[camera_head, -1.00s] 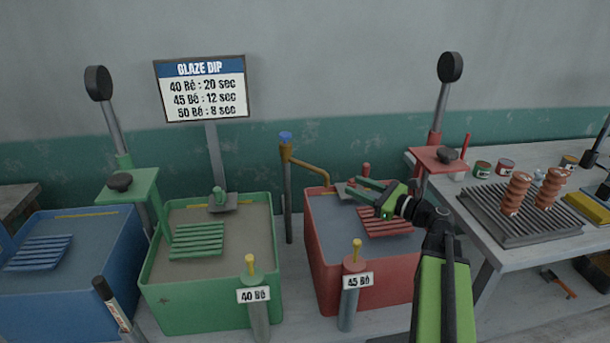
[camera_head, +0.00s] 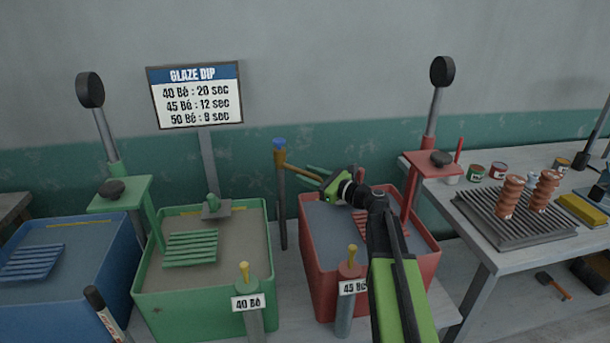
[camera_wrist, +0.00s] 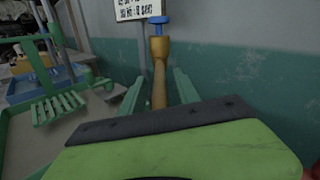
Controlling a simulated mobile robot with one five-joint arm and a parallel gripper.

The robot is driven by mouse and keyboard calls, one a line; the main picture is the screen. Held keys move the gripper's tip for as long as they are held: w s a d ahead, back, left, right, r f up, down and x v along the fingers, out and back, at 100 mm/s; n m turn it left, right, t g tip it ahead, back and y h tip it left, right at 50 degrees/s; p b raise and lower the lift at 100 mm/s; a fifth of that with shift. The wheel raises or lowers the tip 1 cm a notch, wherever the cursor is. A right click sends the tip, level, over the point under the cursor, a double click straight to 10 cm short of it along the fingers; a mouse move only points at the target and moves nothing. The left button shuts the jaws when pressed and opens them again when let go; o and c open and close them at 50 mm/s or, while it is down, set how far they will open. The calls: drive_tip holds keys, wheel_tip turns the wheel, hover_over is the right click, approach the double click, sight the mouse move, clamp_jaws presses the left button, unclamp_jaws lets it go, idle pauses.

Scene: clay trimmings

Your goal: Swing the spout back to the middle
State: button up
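The spout (camera_head: 302,167) is a brass arm on a grey standpipe with a blue knob (camera_head: 279,143) on top. It points right, over the back left corner of the red tank (camera_head: 363,279). My gripper (camera_head: 308,174) is at the spout's outer part, above the red tank. In the wrist view the spout (camera_wrist: 160,82) runs between the two green fingers of my gripper (camera_wrist: 160,78), with a gap showing on each side. The fingers are open around it. The spout's outer end is hidden behind the gripper body.
The green tank (camera_head: 190,305) stands left of the standpipe, with a blue tank (camera_head: 75,300) beyond it. A glaze sign (camera_head: 196,95) is behind. A red lever stand (camera_head: 415,190) rises right of my arm. A table with a ribbed rack (camera_head: 510,222) is at the right.

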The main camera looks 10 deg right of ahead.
drive_tip(key=shift+w+a, duration=0.4)
drive_tip(key=shift+c, duration=0.4)
clamp_jaws()
drive_tip(key=shift+d, duration=0.1)
idle(0.7)
